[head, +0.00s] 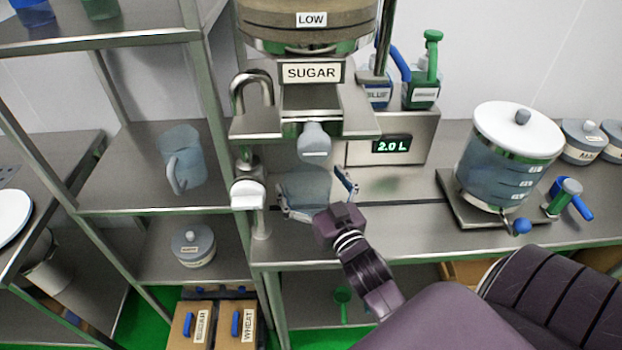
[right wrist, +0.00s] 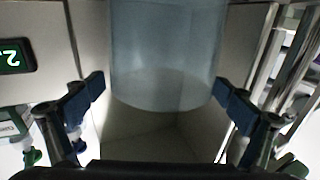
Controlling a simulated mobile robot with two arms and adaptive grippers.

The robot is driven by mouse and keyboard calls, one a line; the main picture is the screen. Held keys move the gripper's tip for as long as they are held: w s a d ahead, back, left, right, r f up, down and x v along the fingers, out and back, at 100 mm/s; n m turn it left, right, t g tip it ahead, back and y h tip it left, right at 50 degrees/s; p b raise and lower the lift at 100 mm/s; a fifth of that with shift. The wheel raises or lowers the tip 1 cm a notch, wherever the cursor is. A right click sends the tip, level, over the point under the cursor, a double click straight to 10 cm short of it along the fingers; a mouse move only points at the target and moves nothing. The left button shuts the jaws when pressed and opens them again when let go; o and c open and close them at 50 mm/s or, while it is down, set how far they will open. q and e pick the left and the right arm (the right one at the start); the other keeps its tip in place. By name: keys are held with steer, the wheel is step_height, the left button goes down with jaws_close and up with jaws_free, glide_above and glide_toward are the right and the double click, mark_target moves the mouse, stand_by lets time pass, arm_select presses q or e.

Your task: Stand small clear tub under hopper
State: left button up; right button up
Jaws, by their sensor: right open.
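The small clear tub (head: 305,184) stands upright on the steel counter below the SUGAR hopper (head: 312,73) and its pale spout (head: 315,140). My right gripper (head: 318,192) is open, with one finger on each side of the tub. In the right wrist view the tub (right wrist: 165,50) is between the blue-padded fingers, and a gap shows beside the left finger. Whether the right finger touches it I cannot tell. My left gripper is not in view.
A 2.0 L display (head: 392,145) is right of the hopper. A white-lidded dispenser (head: 508,150) stands farther right. A clear jug (head: 182,160) is on the left shelf (head: 110,197). A white-ended fitting (head: 248,195) is close left of the tub.

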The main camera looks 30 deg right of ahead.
steer(key=shift+r, duration=0.3)
steer(key=s+a+b, duration=0.2)
steer(key=s, duration=0.9)
steer(key=shift+s+r, duration=0.3)
steer(key=shift+s, duration=0.1)
steer(key=shift+f, duration=0.1)
